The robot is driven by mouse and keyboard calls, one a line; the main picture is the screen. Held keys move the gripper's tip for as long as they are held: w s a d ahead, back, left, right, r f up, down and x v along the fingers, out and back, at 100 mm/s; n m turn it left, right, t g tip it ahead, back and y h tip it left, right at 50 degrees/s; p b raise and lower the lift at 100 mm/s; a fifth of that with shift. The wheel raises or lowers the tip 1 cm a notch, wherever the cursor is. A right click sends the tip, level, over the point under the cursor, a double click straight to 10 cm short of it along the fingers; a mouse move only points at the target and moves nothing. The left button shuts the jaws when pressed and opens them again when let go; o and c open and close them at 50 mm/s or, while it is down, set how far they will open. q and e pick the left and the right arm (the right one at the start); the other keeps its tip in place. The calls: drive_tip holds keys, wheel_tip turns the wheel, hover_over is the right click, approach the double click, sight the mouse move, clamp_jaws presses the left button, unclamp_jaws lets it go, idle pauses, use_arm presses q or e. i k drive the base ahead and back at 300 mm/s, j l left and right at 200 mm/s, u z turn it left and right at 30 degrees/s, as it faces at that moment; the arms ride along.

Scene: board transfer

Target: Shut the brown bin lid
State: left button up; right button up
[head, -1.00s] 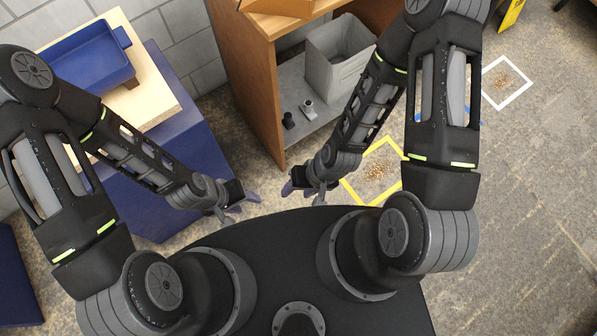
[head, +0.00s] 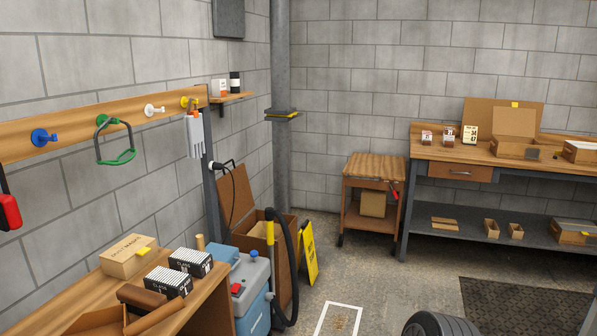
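A brown bin (head: 285,262) stands on the floor against the left wall, near the corner pipe. Its brown lid (head: 236,196) is open, standing up and leaning back toward the wall. A blue-grey vacuum cleaner (head: 252,291) and its black hose stand in front of the bin and hide part of its front. The inside of the bin is mostly hidden. Neither of my grippers is in view.
A yellow sign (head: 310,255) stands right beside the bin. A wooden bench (head: 212,308) with boxes is at lower left. A wooden cart (head: 373,168) and a workbench (head: 462,157) line the back wall. Floor shows around a white-framed square (head: 320,320).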

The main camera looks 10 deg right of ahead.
sight(244, 201)
drive_tip(key=z, duration=0.9)
drive_tip(key=i, duration=5.35)
drive_tip(key=u, duration=4.2)
